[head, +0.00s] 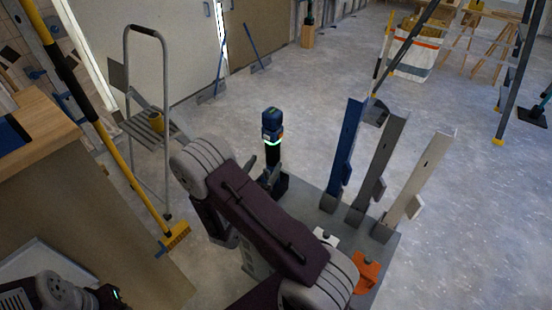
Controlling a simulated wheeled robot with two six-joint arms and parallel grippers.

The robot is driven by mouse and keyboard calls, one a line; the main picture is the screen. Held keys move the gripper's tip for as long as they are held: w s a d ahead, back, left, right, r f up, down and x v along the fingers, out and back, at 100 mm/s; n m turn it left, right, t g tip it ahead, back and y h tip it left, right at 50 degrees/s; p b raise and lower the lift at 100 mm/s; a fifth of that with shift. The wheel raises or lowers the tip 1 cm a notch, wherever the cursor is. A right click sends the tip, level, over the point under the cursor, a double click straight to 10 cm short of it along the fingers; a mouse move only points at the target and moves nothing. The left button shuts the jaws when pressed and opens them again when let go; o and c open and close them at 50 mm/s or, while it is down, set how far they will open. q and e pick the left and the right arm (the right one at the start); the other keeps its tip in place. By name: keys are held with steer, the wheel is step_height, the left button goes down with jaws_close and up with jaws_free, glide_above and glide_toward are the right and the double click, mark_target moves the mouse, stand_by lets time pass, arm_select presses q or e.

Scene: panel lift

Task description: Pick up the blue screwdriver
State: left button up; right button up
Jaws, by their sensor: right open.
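The blue screwdriver (272,120) stands upright near the middle of the head view, with a blue top, a small orange patch, a bright green ring and a black shaft below. Its lower end is hidden by dark parts. My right arm bends across the centre, and my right gripper (266,179) is open, low beside the black shaft. My arm partly hides the gripper, so I cannot tell whether its fingers touch the shaft. My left gripper (113,295) is at the bottom left edge, mostly cut off; its jaws cannot be made out.
A grey platform (308,198) carries blue (345,150), grey (380,160) and cream (422,178) uprights and an orange piece (367,272). A stepladder (167,120), yellow broom (132,180) and wooden counter (30,130) stand left. Open floor (300,70) lies beyond.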

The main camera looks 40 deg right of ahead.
mark_target(270, 158)
steer(key=x, duration=0.4)
steer(key=shift+s+f+b, duration=0.1)
steer(key=shift+f+b, duration=0.1)
steer(key=shift+b, duration=0.1)
steer(key=shift+d+r, duration=0.1)
steer(key=shift+d, duration=0.2)
steer(key=b+x, duration=0.1)
steer(key=x, duration=0.3)
steer(key=shift+w+d+r, duration=0.1)
steer(key=shift+w, duration=0.15)
jaws_close()
